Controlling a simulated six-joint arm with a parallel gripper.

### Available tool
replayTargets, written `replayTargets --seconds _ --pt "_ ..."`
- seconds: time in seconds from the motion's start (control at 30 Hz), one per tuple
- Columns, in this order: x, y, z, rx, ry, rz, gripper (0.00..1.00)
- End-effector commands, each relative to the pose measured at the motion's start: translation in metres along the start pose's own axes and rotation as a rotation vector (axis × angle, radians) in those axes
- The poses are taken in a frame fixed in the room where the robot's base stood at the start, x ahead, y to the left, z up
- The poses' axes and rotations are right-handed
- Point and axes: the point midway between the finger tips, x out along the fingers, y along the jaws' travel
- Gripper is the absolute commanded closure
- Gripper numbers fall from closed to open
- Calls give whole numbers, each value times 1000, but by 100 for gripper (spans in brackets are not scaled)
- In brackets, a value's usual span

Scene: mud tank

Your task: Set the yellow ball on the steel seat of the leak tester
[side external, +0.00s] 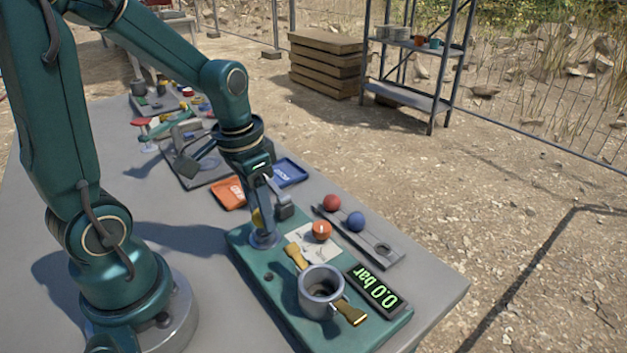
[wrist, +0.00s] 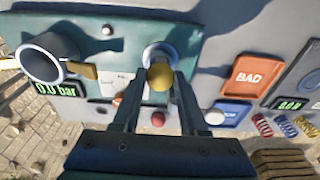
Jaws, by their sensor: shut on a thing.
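The yellow ball (side external: 256,217) is between the fingertips of my gripper (side external: 264,208), which is shut on it. In the wrist view the ball (wrist: 160,77) shows between the two fingers (wrist: 160,84). The round steel seat (side external: 263,241) is on the left end of the green leak tester (side external: 285,312). The ball is right over the seat, very low. I cannot tell whether they touch. In the wrist view the seat (wrist: 157,53) shows partly behind the ball. The tester's display (side external: 376,291) reads 0.0 bar.
A grey cup-like cylinder (side external: 320,284), yellow levers (side external: 297,254) and an orange knob (side external: 321,231) stand on the tester. A rack beside it holds a red ball (side external: 332,203) and a blue ball (side external: 355,221). An orange BAD tray (side external: 228,194) and a blue tray (side external: 290,172) lie behind.

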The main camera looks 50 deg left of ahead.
Motion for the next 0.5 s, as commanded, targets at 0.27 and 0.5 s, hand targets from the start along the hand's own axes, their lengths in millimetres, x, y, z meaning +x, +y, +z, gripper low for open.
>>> replayTargets --seconds 0.27,0.5 --pt "6 0 1 0 -1 1 100" --pt "10 0 1 0 -1 1 100"
